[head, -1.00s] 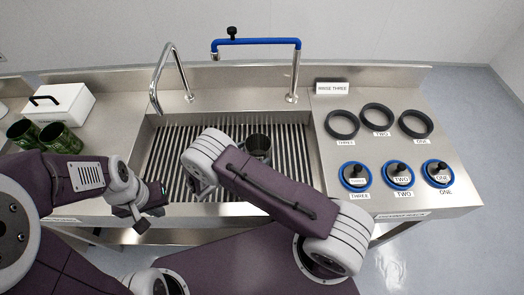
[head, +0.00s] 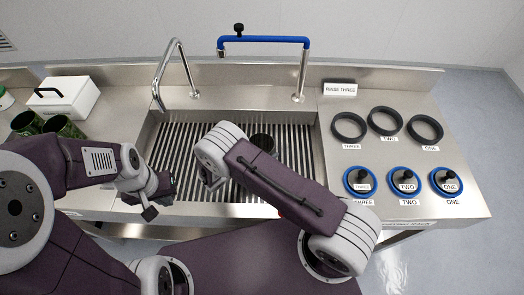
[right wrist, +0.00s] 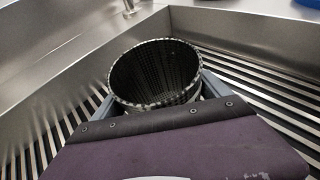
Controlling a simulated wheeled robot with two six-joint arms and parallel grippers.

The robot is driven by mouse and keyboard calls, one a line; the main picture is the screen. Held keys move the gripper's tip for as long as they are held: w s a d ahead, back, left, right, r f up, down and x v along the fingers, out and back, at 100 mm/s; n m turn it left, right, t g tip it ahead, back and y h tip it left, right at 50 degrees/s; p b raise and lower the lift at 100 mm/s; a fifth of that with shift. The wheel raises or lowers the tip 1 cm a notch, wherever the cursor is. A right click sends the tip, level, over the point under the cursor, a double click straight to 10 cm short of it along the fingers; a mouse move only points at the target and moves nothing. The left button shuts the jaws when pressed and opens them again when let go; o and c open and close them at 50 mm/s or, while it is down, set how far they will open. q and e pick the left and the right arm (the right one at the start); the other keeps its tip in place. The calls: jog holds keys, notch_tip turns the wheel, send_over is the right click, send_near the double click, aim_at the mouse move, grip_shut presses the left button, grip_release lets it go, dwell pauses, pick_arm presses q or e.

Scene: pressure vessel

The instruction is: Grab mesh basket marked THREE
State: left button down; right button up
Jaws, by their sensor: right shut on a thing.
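A dark mesh basket (head: 262,142) stands in the slatted sink, partly hidden by my right arm in the head view. In the right wrist view the round, open-topped mesh basket (right wrist: 155,70) is seen from above, seemingly empty. My right gripper (right wrist: 156,88) is shut on it, with a grey finger on each side. I see no label on the basket, and whether it touches the slats is unclear. My left gripper (head: 158,198) is at the sink's front left, away from the basket; its jaw gap is unclear.
A blue-handled faucet (head: 262,40) and a steel faucet (head: 172,68) rise behind the sink. Black rings (head: 348,126) and blue-rimmed lids (head: 404,180) lie on the right counter. Green mesh cylinders (head: 62,126) and a white box (head: 66,97) are at left.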

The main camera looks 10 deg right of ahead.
jog(key=r, duration=0.4)
jog(key=shift+s+a+r+b, duration=0.1)
jog(key=shift+s+r+b, duration=0.2)
jog(key=shift+s, duration=0.05)
jog(key=s+d+r, duration=0.6)
jog(key=s, duration=0.3)
jog(key=shift+s+d+r+b, duration=0.15)
jog(key=shift+s+r+b, duration=0.05)
jog(key=shift+b, duration=0.25)
